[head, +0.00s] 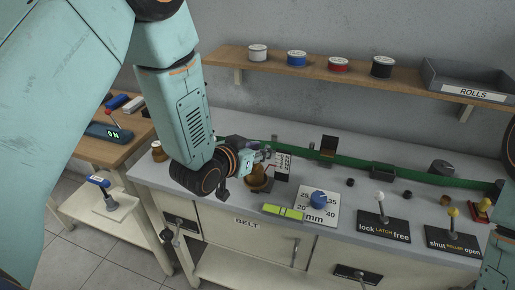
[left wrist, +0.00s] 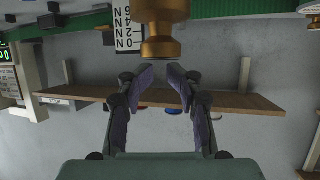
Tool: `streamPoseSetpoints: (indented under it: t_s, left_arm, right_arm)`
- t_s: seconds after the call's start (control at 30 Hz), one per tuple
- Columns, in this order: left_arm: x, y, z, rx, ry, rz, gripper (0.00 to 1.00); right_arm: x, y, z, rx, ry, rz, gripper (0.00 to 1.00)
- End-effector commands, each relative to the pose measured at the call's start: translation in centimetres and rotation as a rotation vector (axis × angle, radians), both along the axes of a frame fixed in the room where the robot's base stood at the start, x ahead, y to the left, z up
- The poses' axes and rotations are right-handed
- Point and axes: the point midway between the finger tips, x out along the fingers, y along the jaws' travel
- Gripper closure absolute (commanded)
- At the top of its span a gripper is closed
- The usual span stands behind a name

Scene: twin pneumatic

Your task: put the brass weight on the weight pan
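A brass-coloured, knobbed piece (head: 257,176) stands near the front left of the bench, beside a small upright scale card (head: 282,165). It looks like the brass weight, and its lower part is hard to make out. In the left wrist view, which is upside down, a brass piece with a neck and disc (left wrist: 163,45) is just beyond the fingertips. My left gripper (head: 268,153) is beside and slightly above the brass piece. Its fingers (left wrist: 162,75) are apart with nothing between them. I cannot make out the weight pan clearly. My right gripper is not seen.
Another brass-coloured piece (head: 158,152) is at the bench's left end. A yellow-green level (head: 283,211), a blue knob (head: 318,199) and levers (head: 382,212) line the front. A green belt (head: 390,168) runs behind. A shelf (head: 345,75) with spools is on the wall.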

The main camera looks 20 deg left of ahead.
Motion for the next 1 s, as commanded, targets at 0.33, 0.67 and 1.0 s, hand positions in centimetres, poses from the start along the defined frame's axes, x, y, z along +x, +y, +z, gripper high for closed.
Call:
streamPoseSetpoints:
  t_s: [0.33,0.67,1.0]
  left_arm:
    - [0.0,0.0,0.0,0.0,0.0,0.0,0.48]
    - [-0.7,0.3,0.8,0.0,0.001,0.001,0.48]
    - [-6.3,2.0,3.4,-0.005,0.0,0.004,0.48]
  right_arm:
    - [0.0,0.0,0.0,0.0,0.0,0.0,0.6]
    - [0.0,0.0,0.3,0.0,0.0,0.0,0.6]
    - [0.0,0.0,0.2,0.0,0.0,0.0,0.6]
